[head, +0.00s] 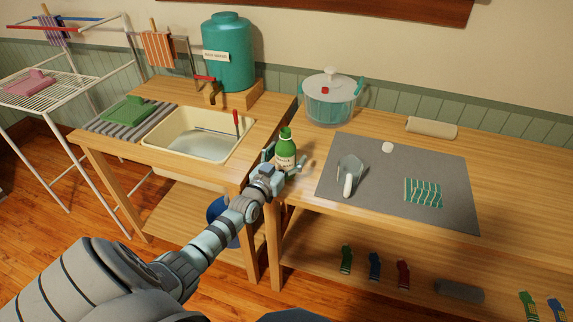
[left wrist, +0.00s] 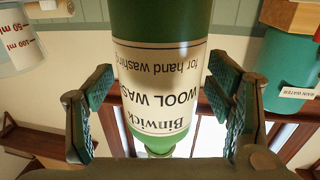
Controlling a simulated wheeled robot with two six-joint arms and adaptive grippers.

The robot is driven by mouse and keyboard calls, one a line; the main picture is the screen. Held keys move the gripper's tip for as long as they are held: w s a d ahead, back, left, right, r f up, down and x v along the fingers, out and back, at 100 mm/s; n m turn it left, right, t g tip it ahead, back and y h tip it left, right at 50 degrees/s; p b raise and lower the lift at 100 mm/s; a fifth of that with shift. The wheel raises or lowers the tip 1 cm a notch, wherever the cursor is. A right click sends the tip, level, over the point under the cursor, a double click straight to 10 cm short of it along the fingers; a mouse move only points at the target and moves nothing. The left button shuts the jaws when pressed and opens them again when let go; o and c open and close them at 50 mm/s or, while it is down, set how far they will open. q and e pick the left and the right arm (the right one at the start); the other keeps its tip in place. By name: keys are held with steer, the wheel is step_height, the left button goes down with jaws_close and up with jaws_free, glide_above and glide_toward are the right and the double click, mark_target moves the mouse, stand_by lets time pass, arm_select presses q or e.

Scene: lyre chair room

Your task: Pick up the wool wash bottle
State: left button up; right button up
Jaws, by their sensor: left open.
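The wool wash bottle (head: 286,142) is green with a cream label and stands upright near the left front corner of the right table. In the left wrist view the bottle (left wrist: 160,80) appears upside down, its label reading "Binwick WOOL WAS…" and "for hand washing". My left gripper (head: 284,162) is open at the bottle, with one finger on each side. In the left wrist view the bottle is between the two fingers, with a visible gap at least on the left. The lower front of the bottle is partly hidden by the gripper in the head view. My right gripper is not in view.
A grey mat (head: 330,190) with a scoop (head: 349,175), a white disc (head: 388,147) and a striped cloth (head: 423,193) lies right of the bottle. A lidded spinner tub (head: 329,100) stands behind. The sink basin (head: 198,145) is left, below a teal water tank (head: 228,55).

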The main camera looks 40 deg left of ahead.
arm_select(q)
steer(key=shift+s+r, duration=0.1)
steer(key=shift+r, duration=0.1)
steer(key=c, duration=1.4)
